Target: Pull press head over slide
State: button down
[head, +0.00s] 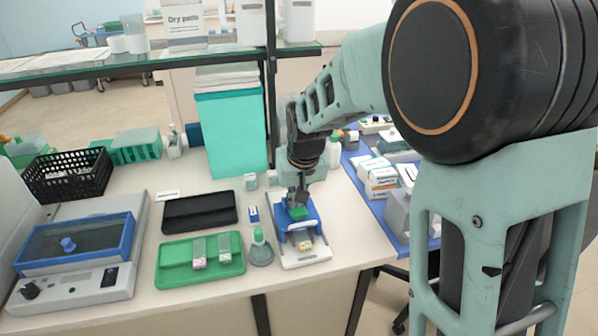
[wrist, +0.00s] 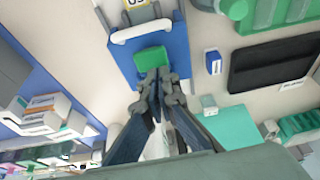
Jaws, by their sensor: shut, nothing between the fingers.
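The press (head: 303,258) stands near the bench's front edge, with a white base, a blue bed and a pale arched handle bar (head: 300,228). A green block (head: 298,212) lies on the blue bed; it also shows in the wrist view (wrist: 151,60). A yellow-marked piece (head: 304,245) sits at the press's near end, past the bar; I cannot tell whether it is the slide. My gripper (wrist: 158,73) is shut and empty, pointing down at the green block's rear edge. I cannot tell whether the fingertips touch it. The fingers partly hide the bed.
Left of the press are a flask with a green cap (head: 261,248), a small blue-and-white box (head: 253,214), a green tray (head: 174,270) with two slides and a black case (head: 199,211). White boxes (head: 378,178) on a blue mat stand to the right. A shelf (head: 150,61) runs above.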

aim_at(298, 217)
jog(key=s, duration=0.2)
jog(key=s+d, duration=0.1)
jog(key=shift+f, duration=0.3)
jog(key=shift+s+f, duration=0.15)
jog(key=shift+s, duration=0.2)
jog(key=shift+d, duration=0.1)
